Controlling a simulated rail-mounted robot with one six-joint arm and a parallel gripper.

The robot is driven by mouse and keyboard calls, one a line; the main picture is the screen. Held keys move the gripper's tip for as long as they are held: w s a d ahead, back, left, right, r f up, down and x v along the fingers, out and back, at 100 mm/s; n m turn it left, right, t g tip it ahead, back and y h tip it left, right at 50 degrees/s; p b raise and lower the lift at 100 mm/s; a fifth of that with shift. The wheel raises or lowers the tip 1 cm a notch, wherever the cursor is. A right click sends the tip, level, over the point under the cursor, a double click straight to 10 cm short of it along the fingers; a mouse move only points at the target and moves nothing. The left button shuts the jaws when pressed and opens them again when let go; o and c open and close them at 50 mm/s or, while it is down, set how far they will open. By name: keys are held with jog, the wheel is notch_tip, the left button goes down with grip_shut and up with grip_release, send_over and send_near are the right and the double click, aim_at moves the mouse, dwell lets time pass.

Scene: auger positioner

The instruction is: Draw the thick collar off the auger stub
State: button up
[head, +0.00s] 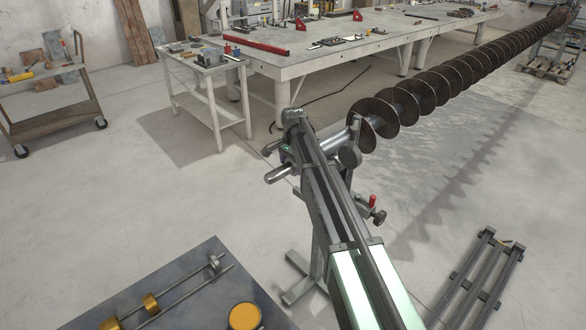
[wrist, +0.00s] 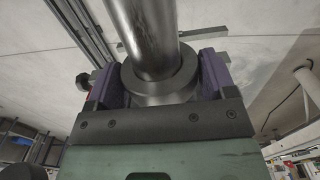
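In the wrist view, the thick collar (wrist: 160,84) is a wide dark grey ring around the smooth steel auger stub (wrist: 146,35). The purple pads of my gripper (wrist: 162,80) stand on either side of the collar and appear to press on it. The stub runs away from my gripper through the collar. In the head view, the rusty brown auger (head: 440,85) runs to the upper right, and its bare stub (head: 335,141) shows at the near end. My arm covers the area there, and I cannot make out the collar or my fingertips in that view.
A dark table (head: 190,300) at lower left carries rods with gold rings (head: 150,303) and a gold cylinder (head: 244,317). A red-handled clamp (head: 372,206) sits beside the stand. A slatted metal frame (head: 478,280) lies at right. The floor between is clear.

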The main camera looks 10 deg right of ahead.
jog(key=c, duration=0.5)
jog(key=s+a, duration=0.7)
jog(key=a, duration=0.6)
jog(key=shift+s, duration=0.4)
dwell(1.0)
jog(key=shift+d, duration=0.1)
